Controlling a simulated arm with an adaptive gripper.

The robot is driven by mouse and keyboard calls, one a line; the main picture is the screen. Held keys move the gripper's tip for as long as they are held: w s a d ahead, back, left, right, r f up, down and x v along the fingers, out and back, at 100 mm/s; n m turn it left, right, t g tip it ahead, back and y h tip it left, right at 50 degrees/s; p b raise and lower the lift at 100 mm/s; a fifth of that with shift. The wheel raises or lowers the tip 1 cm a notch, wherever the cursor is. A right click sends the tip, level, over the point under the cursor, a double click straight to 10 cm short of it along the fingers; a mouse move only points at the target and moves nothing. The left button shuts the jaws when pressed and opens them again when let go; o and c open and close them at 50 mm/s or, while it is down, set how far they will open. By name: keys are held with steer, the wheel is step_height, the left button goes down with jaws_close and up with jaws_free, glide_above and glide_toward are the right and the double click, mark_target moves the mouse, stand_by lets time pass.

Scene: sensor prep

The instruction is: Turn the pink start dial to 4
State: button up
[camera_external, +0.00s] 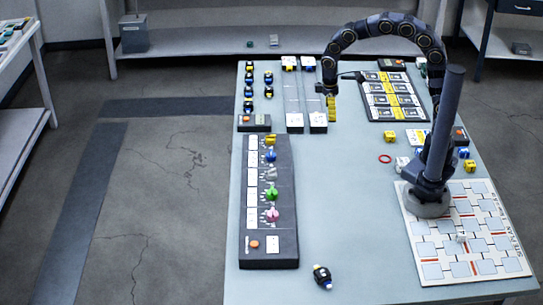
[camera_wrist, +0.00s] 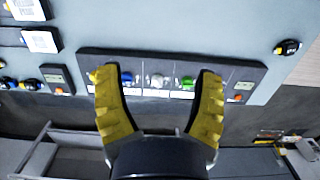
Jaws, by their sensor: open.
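The pink start dial (camera_external: 273,214) is the nearest of a row of coloured dials on a long dark panel (camera_external: 285,247) along the table's left side. I cannot make out its setting. In the wrist view the panel (camera_wrist: 150,61) lies beyond my fingers; the pink dial is not visible there, and the right finger covers the stretch beside the green dial (camera_wrist: 187,83). My gripper (camera_external: 331,108) hangs above the table, right of and beyond the panel's far end, apart from every dial. In the wrist view its yellow fingers (camera_wrist: 158,75) are spread open, with nothing between them.
The table's middle is clear; a white board (camera_external: 430,270) lies right.

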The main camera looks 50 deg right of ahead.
steer(key=w+a+f+n, duration=0.1)
steer(key=a+f+n, duration=0.15)
steer(key=a, duration=0.45)
steer(key=w+a+f+n, duration=0.2)
steer(key=a+f, duration=0.2)
steer(key=a, duration=0.3)
steer(key=n, duration=0.5)
glide_above(273, 211)
steer(key=shift+m+t+y, duration=0.25)
steer(key=shift+t+y, duration=0.15)
step_height(273, 211, down, 9)
steer(key=shift+w+d+r, duration=0.1)
steer(key=shift+w+d, duration=0.05)
steer(key=shift+a+f, duration=0.2)
steer(key=shift+f, duration=0.25)
step_height(273, 211, down, 7)
steer(key=shift+f, duration=0.1)
steer(key=c, duration=1.1)
